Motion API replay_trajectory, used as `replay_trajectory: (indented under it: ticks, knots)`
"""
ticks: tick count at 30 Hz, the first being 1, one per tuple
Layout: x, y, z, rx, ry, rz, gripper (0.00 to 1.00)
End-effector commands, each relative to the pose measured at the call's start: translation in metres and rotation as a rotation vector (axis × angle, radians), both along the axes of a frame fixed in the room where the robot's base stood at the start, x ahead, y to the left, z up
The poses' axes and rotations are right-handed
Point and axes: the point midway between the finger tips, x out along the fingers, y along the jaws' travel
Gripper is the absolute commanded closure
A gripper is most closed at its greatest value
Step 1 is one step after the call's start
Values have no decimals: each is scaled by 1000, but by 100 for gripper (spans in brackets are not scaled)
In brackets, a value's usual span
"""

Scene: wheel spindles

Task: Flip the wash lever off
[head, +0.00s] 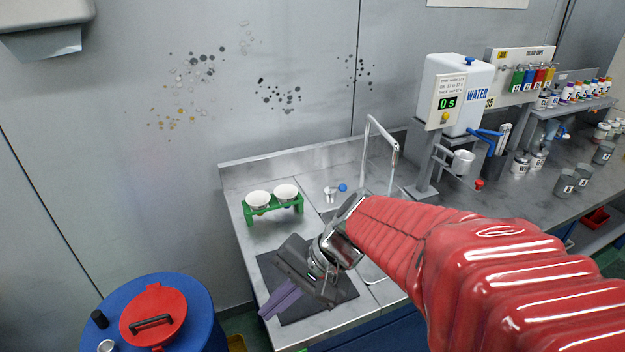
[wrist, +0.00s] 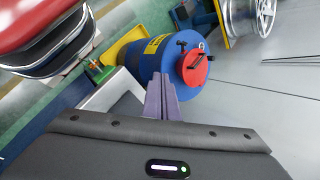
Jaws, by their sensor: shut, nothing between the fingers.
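A small lever with a blue ball knob (head: 342,187) stands on the grey sink counter, just left of the tap (head: 369,150). I take it for the wash lever. A thin pale stream (head: 390,178) seems to hang below the tap's spout. My gripper (head: 272,310) is over the dark mat at the counter's front left, well nearer than the lever and apart from it. Its purple fingers are together and empty, and they also show in the wrist view (wrist: 162,95). My red arm hides much of the sink basin. The lever is not in the wrist view.
A green rack (head: 272,210) with two white cups stands left of the lever. A blue drum (head: 197,310) with a red lid (head: 153,315) stands at the counter's front left. A white water dispenser (head: 455,90) is right of the tap.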

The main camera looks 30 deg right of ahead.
Motion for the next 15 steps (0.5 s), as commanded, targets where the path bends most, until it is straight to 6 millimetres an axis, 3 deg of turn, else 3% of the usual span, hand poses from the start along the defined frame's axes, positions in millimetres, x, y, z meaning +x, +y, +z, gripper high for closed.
replay_trajectory:
  ticks: [8,15]
  knots:
    - [49,-22,-5,347,94,-314,100]
    - [94,-70,-7,641,119,-599,100]
